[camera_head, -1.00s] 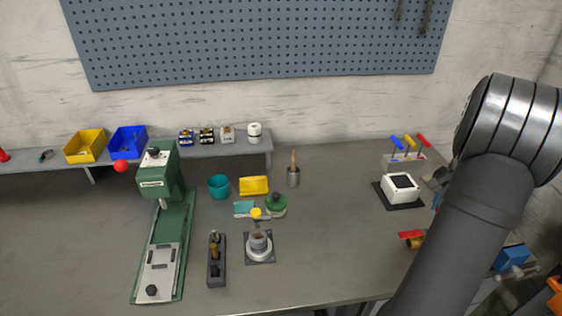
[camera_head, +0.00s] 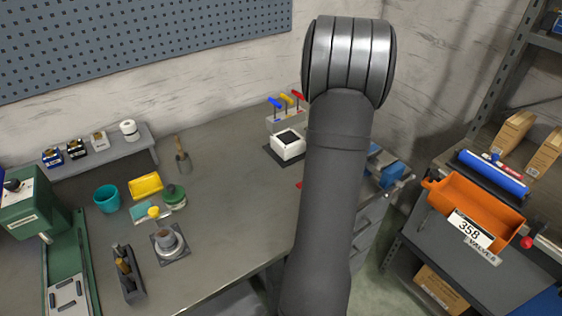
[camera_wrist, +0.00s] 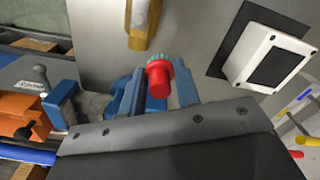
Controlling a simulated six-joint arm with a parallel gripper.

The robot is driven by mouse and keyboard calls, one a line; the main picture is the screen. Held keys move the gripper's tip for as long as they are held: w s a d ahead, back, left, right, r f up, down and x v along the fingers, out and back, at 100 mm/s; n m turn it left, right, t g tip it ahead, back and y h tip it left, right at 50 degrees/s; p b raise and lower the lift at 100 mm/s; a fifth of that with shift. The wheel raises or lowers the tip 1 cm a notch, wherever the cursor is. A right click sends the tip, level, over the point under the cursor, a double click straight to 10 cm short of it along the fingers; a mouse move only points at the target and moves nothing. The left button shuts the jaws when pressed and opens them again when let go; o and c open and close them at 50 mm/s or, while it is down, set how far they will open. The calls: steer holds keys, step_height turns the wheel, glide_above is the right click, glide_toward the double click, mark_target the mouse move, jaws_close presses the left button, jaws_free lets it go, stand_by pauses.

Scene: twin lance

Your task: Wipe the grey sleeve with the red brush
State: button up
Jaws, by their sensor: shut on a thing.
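In the wrist view my gripper (camera_wrist: 158,92) has its blue fingers closed on a red, round-ended thing (camera_wrist: 158,80) with a teal ring, seen nearly end-on. It looks like the red brush, but its far end is hidden.
A white box (camera_head: 288,143) on a dark mat is left of my arm; it also shows in the wrist view (camera_wrist: 270,57). A blue vise (camera_head: 385,168) sits at the bench's right end. An orange tray (camera_head: 432,200) stands further right. The middle bench is clear.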

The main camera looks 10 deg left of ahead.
steer(key=s+a+r+n, duration=0.1)
steer(key=s+a, duration=0.1)
steer(key=a, duration=0.4)
steer(key=s+a+r+n, duration=0.1)
steer(key=s+a, duration=0.2)
steer(key=a, duration=0.4)
step_height(320, 180, up, 5)
steer(key=n, duration=0.7)
glide_above(167, 230)
steer(key=w+d, duration=0.2)
step_height(167, 230, down, 8)
steer(key=shift+s+a, duration=0.15)
steer(key=shift+s, duration=0.05)
steer(key=shift+s+a, duration=0.8)
steer(key=shift+c, duration=0.6)
steer(key=shift+s+a, duration=1.55)
steer(key=shift+s, duration=0.2)
steer(key=w+d, duration=0.4)
steer(key=d, duration=0.1)
steer(key=shift+w+d, duration=0.1)
steer(key=shift+w, duration=0.3)
steer(key=shift+s+a+f, duration=0.1)
steer(key=shift+s+a, duration=0.2)
steer(key=shift+s, duration=0.3)
steer(key=shift+s+a, duration=1.7)
steer(key=shift+s, duration=0.3)
steer(key=shift+w+d, duration=2.05)
steer(key=shift+w, duration=0.3)
step_height(167, 230, up, 8)
steer(key=shift+r, duration=0.2)
